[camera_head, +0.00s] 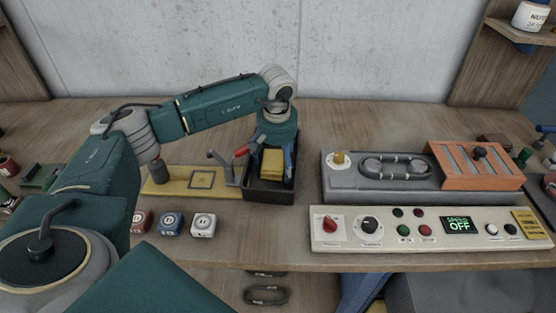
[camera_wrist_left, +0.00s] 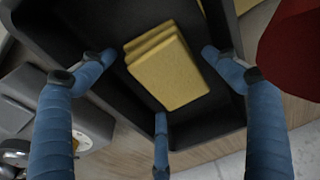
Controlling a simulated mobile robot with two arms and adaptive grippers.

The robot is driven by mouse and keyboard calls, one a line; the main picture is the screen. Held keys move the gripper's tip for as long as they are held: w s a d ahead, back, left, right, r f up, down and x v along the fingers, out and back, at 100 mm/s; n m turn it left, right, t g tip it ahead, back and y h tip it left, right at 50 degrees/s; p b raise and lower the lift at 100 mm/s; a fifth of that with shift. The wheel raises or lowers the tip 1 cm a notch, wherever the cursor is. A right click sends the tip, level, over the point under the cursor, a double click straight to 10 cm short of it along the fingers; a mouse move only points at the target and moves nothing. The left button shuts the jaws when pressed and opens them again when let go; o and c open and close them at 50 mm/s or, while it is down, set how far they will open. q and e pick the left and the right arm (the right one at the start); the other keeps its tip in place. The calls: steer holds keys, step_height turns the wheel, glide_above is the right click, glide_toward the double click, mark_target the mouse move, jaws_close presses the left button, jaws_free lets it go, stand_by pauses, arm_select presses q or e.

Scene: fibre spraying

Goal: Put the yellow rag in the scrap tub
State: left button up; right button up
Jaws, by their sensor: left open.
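The yellow rag (camera_head: 271,172), a folded stack, lies inside the black scrap tub (camera_head: 268,194) in the middle of the bench. My left gripper (camera_head: 273,160) points down into the tub, above and around the rag. In the left wrist view, the rag (camera_wrist_left: 170,68) lies between the spread blue fingers of my left gripper (camera_wrist_left: 160,78), with gaps between it and the fingertips. The dark tub walls (camera_wrist_left: 62,28) surround it. My left gripper is open and holds nothing. My right gripper is not in view.
A yellow board (camera_head: 168,187) and a red-handled clamp (camera_head: 233,158) stand left of the tub. A grey fixture (camera_head: 340,180) and a control panel (camera_head: 340,240) reading "OFF" stand to the right.

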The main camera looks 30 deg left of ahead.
mark_target(278, 165)
arm_select(q)
steer(key=shift+r, duration=0.2)
step_height(278, 165, up, 12)
steer(key=s+b, duration=0.1)
steer(key=b, duration=0.1)
steer(key=shift+s+d, duration=0.3)
steer(key=shift+d, duration=0.15)
steer(key=shift+f, duration=0.1)
